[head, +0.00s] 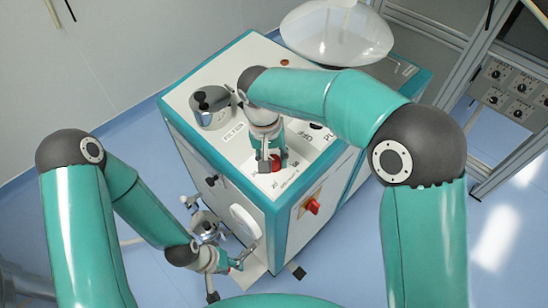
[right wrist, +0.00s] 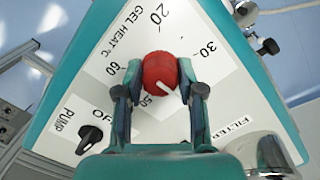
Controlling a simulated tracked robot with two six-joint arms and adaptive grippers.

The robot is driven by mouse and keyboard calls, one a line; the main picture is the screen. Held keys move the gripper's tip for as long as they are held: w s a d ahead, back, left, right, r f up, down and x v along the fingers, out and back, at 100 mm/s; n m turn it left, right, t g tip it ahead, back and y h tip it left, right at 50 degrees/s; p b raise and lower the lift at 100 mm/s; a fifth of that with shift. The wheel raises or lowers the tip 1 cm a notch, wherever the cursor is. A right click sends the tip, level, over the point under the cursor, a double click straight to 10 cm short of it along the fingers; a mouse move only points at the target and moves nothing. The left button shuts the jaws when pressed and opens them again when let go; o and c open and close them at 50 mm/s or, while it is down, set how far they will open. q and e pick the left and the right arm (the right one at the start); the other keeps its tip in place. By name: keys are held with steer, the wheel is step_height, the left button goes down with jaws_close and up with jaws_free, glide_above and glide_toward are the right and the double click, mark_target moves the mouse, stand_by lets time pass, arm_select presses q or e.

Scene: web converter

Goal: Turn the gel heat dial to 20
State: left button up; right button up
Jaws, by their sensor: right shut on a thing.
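The gel heat dial (right wrist: 159,70) is a round red knob on the white panel, under the label "GEL HEAT °C". Its white pointer line (right wrist: 168,89) slants to the lower right in the right wrist view, right of the "50" mark. "20" is at the top, "30" at the right and "60" at the left. My right gripper (right wrist: 160,80) is shut on the dial, one finger on each side. The dial also shows in the head view (head: 277,163), below my right gripper (head: 269,165). My left gripper (head: 228,262) is low in front of the machine, away from the dial; its jaws are unclear.
A black pump knob (right wrist: 89,134) is at the lower left of the right wrist view. A metal cylinder (head: 211,107) stands on the machine top, and a clear bowl (head: 336,35) sits behind. A red switch (head: 312,206) is on the machine's side.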

steer(key=n+p, duration=0.1)
steer(key=n, duration=0.1)
steer(key=shift+r+n, duration=0.1)
steer(key=shift+n, duration=0.3)
steer(key=n+p, duration=0.1)
steer(key=n, duration=0.2)
steer(key=shift+n+h, duration=0.3)
steer(key=n, duration=0.3)
steer(key=shift+n+p, duration=0.3)
steer(key=shift+p, duration=0.05)
steer(key=n, duration=0.3)
steer(key=shift+n+t+p, duration=0.3)
steer(key=shift+t+p, duration=0.05)
steer(key=shift+t, duration=0.05)
steer(key=n, duration=0.3)
steer(key=n+p, duration=0.1)
steer(key=n, duration=0.2)
steer(key=shift+t+h, duration=0.3)
steer(key=shift+t, duration=0.1)
steer(key=n+p, duration=0.1)
steer(key=n, duration=0.3)
steer(key=shift+n+t+p, duration=0.4)
steer(key=shift+n+p, duration=0.3)
steer(key=shift+n, duration=0.8)
